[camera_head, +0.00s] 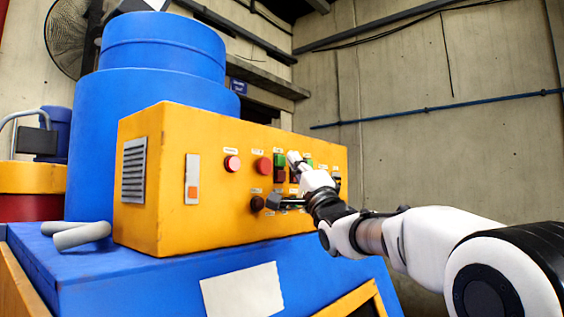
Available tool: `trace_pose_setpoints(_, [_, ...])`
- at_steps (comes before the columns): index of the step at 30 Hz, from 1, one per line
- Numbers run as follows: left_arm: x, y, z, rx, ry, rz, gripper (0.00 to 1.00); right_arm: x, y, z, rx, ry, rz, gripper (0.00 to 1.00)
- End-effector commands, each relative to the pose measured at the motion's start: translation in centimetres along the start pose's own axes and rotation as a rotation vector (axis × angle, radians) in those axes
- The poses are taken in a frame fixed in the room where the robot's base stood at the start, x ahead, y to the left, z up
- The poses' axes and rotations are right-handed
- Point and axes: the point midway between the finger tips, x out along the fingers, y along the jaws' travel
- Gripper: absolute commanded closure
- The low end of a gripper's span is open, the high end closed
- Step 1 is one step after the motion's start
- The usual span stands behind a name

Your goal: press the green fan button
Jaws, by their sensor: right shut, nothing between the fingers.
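The yellow control box (220,200) stands on the blue machine, its front panel facing right. A green button (279,160) sits on the panel just left of my right gripper (294,160). Another green patch (309,163) shows just right of the gripper, partly covered. The labels are too small to read, so I cannot tell which one is the fan button. My right gripper is shut and empty, its tips at the panel between the two green parts. I cannot tell whether it touches either. My left gripper is out of view.
Red buttons (232,163) and a dark knob (257,203) are on the panel left of the gripper. A blue drum (140,140) rises behind the box. Grey cylindrical pieces (82,235) lie on the blue top at left. Free space lies right of the box.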

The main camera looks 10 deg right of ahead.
Motion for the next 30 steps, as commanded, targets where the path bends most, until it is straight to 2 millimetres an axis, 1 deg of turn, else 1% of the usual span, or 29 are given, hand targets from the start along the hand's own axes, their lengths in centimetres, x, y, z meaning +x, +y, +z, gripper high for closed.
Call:
trace_pose_setpoints(6, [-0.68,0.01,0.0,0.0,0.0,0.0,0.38,0.58,0.18,0.36,-0.001,-0.001,0.0,1.0])
trace_pose_setpoints(17, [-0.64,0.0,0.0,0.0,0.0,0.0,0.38,0.59,0.38,0.45,0.0,0.0,0.0,1.0])
trace_pose_setpoints(30, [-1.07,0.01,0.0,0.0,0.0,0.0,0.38,0.96,0.6,0.69,0.0,0.0,0.0,1.0])
